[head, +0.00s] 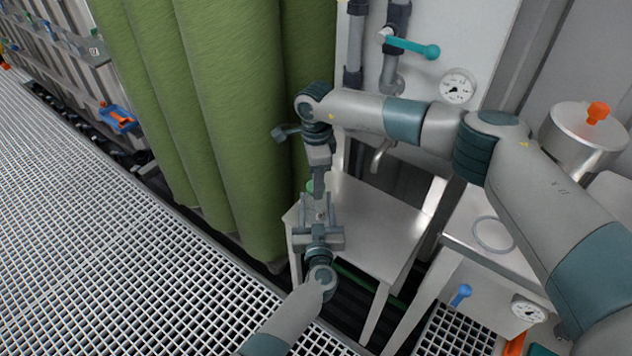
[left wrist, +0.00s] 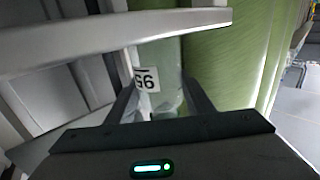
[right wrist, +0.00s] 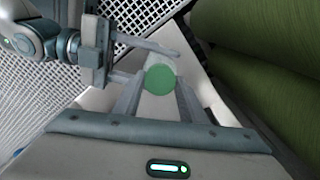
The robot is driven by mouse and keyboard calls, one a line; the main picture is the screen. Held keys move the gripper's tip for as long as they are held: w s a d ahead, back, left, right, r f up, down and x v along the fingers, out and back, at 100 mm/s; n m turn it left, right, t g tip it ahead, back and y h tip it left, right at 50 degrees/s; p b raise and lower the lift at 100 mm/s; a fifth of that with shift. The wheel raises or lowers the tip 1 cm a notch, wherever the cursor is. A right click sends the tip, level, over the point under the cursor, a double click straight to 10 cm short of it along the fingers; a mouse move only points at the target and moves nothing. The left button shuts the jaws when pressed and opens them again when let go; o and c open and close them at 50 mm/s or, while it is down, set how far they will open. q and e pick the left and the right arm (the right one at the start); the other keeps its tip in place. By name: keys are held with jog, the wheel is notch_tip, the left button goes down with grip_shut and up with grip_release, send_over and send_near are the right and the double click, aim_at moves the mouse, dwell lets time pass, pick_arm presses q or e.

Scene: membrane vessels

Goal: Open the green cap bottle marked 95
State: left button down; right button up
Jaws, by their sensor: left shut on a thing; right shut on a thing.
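The bottle (left wrist: 166,70) is clear and pale, with a white label (left wrist: 147,79) that reads 95 upside down in the left wrist view. My left gripper (head: 318,214) is shut on the bottle's body from the front. The round green cap (right wrist: 160,79) sits between the fingers of my right gripper (right wrist: 158,84), which is shut on it from above. A bit of green shows beside the right fingers in the head view (head: 310,186). My grippers hide most of the bottle there, and I cannot tell whether the cap is still seated on it.
A metal side table (head: 375,225) lies under and right of the grippers. Tall green rolls (head: 220,110) stand close on the left. A second steel stand at right bears a ring (head: 493,234). A steel pot with an orange knob (head: 598,112) stands far right. Grating floor (head: 110,240) is clear.

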jog(key=shift+r, duration=0.65)
jog(key=shift+r, duration=0.3)
jog(key=shift+r, duration=1.85)
pick_arm(q)
jog(key=c, duration=0.8)
grip_release()
jog(key=shift+o, duration=0.2)
jog(key=s+p, duration=0.1)
jog(key=s, duration=1.1)
jog(key=shift+d, duration=0.25)
pick_arm(e)
jog(key=shift+r, duration=0.65)
